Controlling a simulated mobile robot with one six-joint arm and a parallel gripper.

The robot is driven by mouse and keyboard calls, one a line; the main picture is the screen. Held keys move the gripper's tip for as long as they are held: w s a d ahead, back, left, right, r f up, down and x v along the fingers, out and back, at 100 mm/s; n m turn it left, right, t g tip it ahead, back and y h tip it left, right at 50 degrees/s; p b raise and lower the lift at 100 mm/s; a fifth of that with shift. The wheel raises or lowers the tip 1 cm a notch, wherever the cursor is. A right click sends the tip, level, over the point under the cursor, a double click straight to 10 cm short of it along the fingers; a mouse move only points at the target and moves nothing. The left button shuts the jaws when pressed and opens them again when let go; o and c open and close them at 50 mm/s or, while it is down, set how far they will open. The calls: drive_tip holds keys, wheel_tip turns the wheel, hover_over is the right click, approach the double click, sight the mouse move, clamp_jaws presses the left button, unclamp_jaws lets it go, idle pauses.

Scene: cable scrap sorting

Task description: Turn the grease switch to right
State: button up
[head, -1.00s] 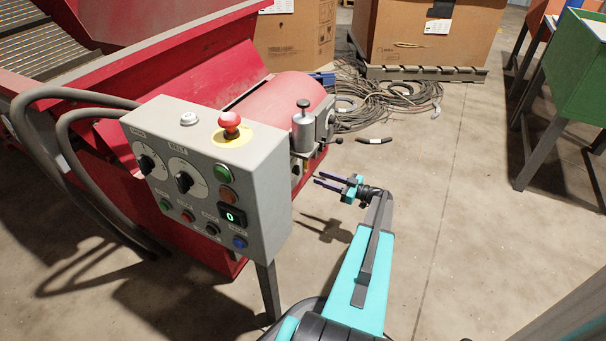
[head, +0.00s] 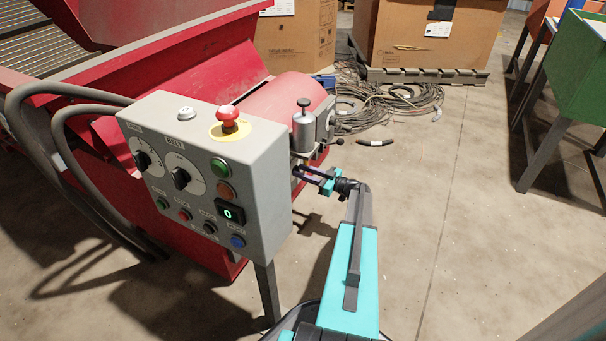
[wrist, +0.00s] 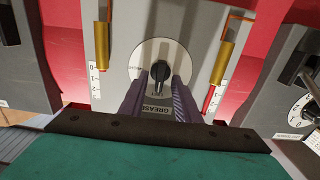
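In the wrist view the grease switch (wrist: 160,74) is a black knob on a round white dial, on a light grey panel. In the head view my gripper (head: 308,174) is at the machine's side, right of the control box. The switch itself cannot be made out there.
The grey control box (head: 262,190) with knobs, buttons and a red emergency stop (head: 229,117) stands close left of my gripper. Brass-coloured cylinders (wrist: 102,47) flank the dial. Cables (head: 395,95) lie behind on the floor.

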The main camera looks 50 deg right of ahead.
clamp_jaws()
drive_tip(key=shift+a, duration=0.1)
